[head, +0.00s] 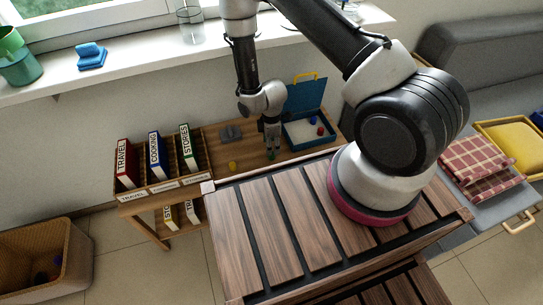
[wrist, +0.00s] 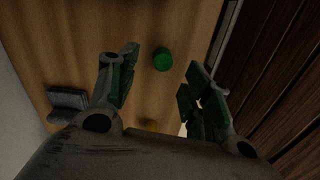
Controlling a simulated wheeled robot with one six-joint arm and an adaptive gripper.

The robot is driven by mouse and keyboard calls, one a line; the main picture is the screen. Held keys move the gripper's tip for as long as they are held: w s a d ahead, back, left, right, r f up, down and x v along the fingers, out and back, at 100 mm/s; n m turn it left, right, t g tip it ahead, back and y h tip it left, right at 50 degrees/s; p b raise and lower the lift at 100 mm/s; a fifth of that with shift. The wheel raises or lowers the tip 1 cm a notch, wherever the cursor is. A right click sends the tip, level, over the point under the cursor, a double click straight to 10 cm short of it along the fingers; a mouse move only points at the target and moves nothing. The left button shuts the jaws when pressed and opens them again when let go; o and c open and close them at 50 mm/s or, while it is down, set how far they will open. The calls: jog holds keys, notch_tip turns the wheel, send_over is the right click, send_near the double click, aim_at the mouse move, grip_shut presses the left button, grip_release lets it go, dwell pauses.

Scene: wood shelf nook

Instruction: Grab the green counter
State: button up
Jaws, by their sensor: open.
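The green counter (wrist: 163,60) is a small round piece on the wooden shelf top, seen in the wrist view. It shows in the gap between my gripper's two spread fingers, near the fingertips, with no finger visibly touching it. My gripper (head: 271,151) is open and empty, pointing down over the shelf top in front of the blue box. In the head view the fingers largely hide the spot where the counter lies, so I cannot make it out clearly there.
A yellow counter (head: 233,165) and a dark grey object (head: 230,132) lie left of my gripper. The open blue box (head: 305,97), holding red and blue pieces, stands close on the right. Labelled binders (head: 156,155) stand at the left. A slatted wooden surface (head: 285,225) borders the front.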

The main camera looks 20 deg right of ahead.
jog(key=f, duration=0.5)
jog(key=shift+s+f, duration=0.2)
jog(key=shift+f, duration=0.2)
jog(key=shift+c, duration=0.4)
jog(key=c, duration=0.8)
